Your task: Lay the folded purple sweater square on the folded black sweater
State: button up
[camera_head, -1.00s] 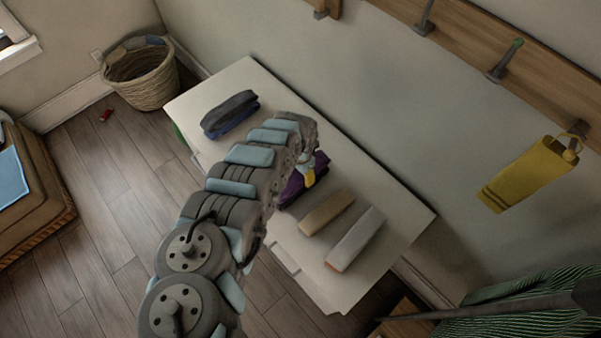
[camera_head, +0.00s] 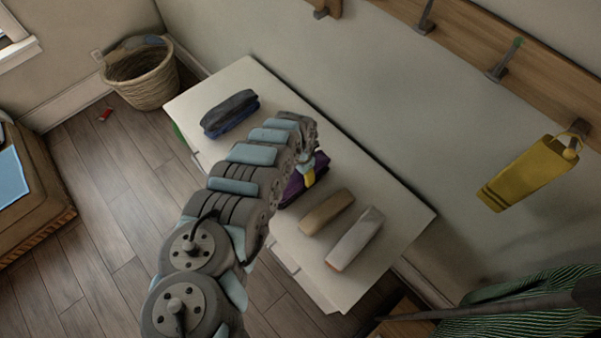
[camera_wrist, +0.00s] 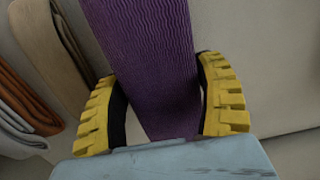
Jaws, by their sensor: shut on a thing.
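The folded purple sweater (camera_head: 293,191) is at the middle of the white table, partly hidden behind my arm in the head view. In the wrist view the purple sweater (camera_wrist: 145,40) runs as a ribbed band between my yellow fingers. My gripper (camera_wrist: 160,68) is shut on it, one finger along each side. In the head view only a bit of my gripper (camera_head: 308,178) shows. I cannot tell whether the sweater is clear of the tabletop. The folded black sweater (camera_head: 230,104) lies at the table's far left, on a blue folded one (camera_head: 236,122), apart from the purple one.
A tan folded garment (camera_head: 326,212) and a light grey one (camera_head: 356,238) lie on the white table (camera_head: 400,215), right of the purple sweater. A wicker basket (camera_head: 142,85) stands on the floor at upper left. Wall hooks and a yellow bag (camera_head: 530,172) hang at right.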

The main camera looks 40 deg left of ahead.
jog(key=shift+f, duration=0.45)
jog(key=o, duration=1.2)
jog(key=shift+o, duration=0.2)
jog(key=shift+r, duration=0.2)
jog(key=shift+a+r, duration=0.1)
jog(key=shift+r, duration=5.75)
